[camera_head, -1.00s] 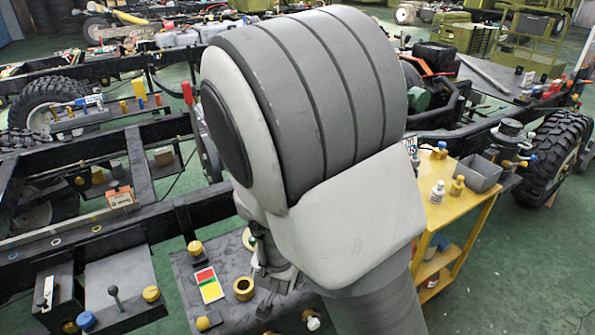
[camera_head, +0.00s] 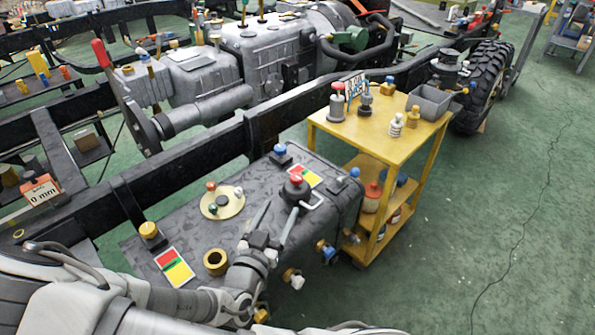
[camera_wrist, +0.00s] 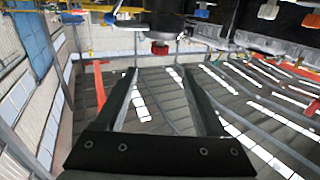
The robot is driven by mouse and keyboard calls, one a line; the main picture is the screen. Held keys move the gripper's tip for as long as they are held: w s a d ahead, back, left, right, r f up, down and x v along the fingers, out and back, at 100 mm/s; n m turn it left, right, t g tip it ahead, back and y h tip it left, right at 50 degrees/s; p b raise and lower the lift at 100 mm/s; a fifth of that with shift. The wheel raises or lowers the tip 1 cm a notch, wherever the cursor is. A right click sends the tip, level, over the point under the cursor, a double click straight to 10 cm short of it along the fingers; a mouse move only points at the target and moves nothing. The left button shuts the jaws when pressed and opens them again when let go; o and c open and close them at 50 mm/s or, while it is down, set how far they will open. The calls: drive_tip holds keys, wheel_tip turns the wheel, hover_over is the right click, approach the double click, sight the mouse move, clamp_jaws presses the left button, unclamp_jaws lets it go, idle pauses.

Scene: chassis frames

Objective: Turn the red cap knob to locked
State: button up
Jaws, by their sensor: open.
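The red cap knob (camera_head: 296,182) is a grey round body with a red top on the dark grey tank (camera_head: 215,240). It stands beside a red, yellow and green card (camera_head: 307,175). My gripper (camera_head: 282,207) is just on the near side of the knob, with its two dark fingers apart and nothing visible between them. I cannot tell whether a fingertip touches it. In the wrist view the open gripper (camera_wrist: 160,73) shows with a red-capped piece (camera_wrist: 160,48) just beyond the fingertips, seemingly the same knob upside down. Its position mark is too small to read.
A yellow cart (camera_head: 385,140) with bottles stands right behind. Black chassis rail (camera_head: 200,165) runs behind the tank.

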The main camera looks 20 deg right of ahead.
sight(298, 173)
drive_tip(key=b+x, duration=0.2)
drive_tip(key=x, duration=1.4)
drive_tip(key=shift+b, duration=0.4)
clamp_jaws()
